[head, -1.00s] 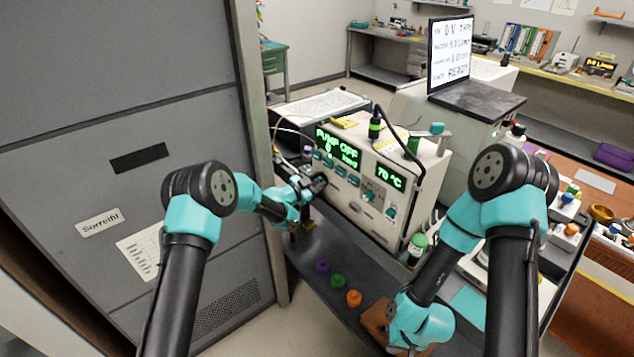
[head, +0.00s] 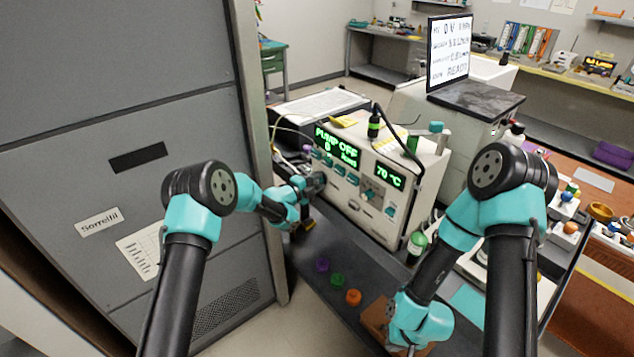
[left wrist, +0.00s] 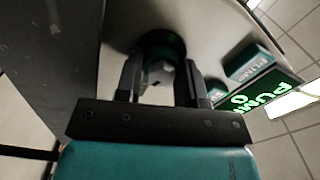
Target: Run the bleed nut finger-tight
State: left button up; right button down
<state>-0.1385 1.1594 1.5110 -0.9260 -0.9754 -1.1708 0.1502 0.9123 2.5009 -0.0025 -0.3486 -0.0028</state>
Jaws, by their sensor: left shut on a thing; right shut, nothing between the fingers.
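My left gripper (head: 318,184) is at the left end of the front face of the pump unit (head: 352,215). In the left wrist view, its fingers (left wrist: 160,84) stand on either side of a small pale nut (left wrist: 158,72), shut on it. The nut sits in front of a dark round fitting with a greenish rim (left wrist: 165,42) on the panel. The threads are hidden, so I cannot tell how far on it is. My right gripper (head: 411,350) is low at the bottom edge of the head view, mostly hidden by its own arm, shut and empty.
Purple (head: 321,265), green (head: 337,279) and orange (head: 353,297) caps lie on the dark bench, in front of the unit. A green-capped bottle (head: 417,243) stands at the unit's right corner. A grey cabinet (head: 130,100) closes off the left side. The unit's display reads PUMP OFF.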

pick_arm(q)
jog(key=m, duration=0.7)
jog(key=shift+a+f, duration=0.1)
jog(key=shift+f, duration=0.15)
jog(key=m, duration=0.4)
jog(key=shift+w+a+m, duration=0.1)
jog(key=shift+m, duration=1.6)
jog(key=o, duration=0.9)
jog(key=v, duration=1.7)
jog(key=shift+s+a, duration=0.15)
jog(key=shift+s, duration=0.05)
